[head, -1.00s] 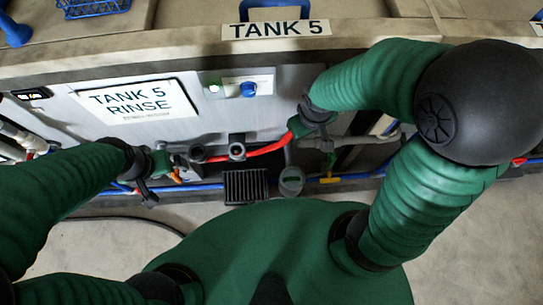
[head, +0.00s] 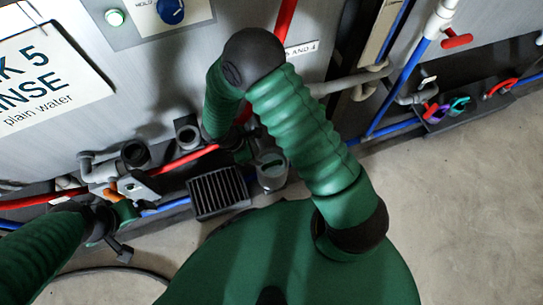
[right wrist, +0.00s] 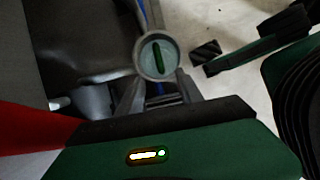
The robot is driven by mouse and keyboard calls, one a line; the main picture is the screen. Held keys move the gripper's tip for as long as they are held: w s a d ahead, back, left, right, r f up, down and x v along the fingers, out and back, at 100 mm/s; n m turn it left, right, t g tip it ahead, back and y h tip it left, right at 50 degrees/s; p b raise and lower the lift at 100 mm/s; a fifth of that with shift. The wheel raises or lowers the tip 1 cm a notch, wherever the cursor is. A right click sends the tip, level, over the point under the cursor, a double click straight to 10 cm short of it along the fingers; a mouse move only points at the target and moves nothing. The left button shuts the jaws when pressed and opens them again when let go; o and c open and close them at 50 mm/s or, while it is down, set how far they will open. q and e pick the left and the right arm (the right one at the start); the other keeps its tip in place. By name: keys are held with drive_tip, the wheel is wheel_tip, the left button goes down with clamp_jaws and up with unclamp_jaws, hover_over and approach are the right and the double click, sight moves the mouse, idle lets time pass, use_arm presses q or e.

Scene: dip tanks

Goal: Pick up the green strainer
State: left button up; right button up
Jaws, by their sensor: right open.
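A green bar (right wrist: 157,53) shows inside a round grey cup (right wrist: 158,73) in the right wrist view; I take it for the green strainer. In the head view the cup (head: 271,176) sits low by the pipes, right of a black grate, with its green bar (head: 269,160) on top. My right gripper (right wrist: 160,84) is open; its fingers point at the cup's near side, and I cannot tell whether they touch it. In the head view my right gripper (head: 243,150) is mostly hidden behind its arm. My left gripper (head: 118,208) is at the left by the pipes, its jaws unclear.
A black ribbed grate (head: 218,193) stands left of the cup. Red hose (head: 183,160), blue pipe (head: 168,206) and grey fittings (head: 187,134) run along the tank front. A dark tray (head: 440,122) with coloured handles lies at the right. The floor at right is clear.

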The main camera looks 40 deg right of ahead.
drive_tip(key=b+x, duration=0.6)
drive_tip(key=x, duration=0.5)
drive_tip(key=shift+f, duration=0.25)
drive_tip(key=shift+d+f, duration=0.3)
drive_tip(key=shift+f, duration=0.25)
drive_tip(key=b+x, duration=0.5)
drive_tip(key=shift+w, duration=0.15)
drive_tip(key=shift+r, duration=0.2)
clamp_jaws()
